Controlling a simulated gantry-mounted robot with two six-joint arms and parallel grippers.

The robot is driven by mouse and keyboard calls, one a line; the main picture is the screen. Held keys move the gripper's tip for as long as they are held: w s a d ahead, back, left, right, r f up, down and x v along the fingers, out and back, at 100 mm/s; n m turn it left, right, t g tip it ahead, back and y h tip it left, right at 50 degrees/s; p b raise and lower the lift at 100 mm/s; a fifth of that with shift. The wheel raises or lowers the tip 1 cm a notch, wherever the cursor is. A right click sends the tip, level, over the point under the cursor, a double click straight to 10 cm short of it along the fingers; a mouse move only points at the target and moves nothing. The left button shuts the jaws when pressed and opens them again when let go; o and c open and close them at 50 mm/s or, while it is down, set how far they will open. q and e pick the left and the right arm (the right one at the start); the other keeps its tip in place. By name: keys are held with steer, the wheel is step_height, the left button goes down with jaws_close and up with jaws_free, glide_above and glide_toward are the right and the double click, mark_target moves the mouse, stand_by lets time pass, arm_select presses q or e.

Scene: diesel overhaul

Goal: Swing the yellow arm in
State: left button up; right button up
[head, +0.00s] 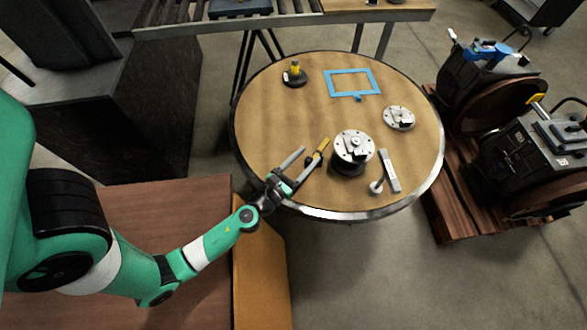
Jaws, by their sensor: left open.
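My left gripper (303,157) reaches over the table's front left edge. Its two fingers are spread apart, and the yellow piece is at the right-hand finger. I cannot tell whether they touch. Nothing shows held between the fingers. A round metal part on a dark base (353,147) stands just right of the yellow piece. My right gripper is not in view.
A blue frame (352,84), a yellow-topped dark stand (295,74), a flat metal disc (399,118) and a grey bar-shaped tool (388,172) are on the table. Dark machines on a pallet (462,222) stand at right. The table's left side is clear.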

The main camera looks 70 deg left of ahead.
arm_select(q)
steer(key=b+v, duration=0.1)
steer(key=v, duration=0.6)
steer(key=shift+s+d, duration=0.2)
steer(key=shift+s, duration=0.15)
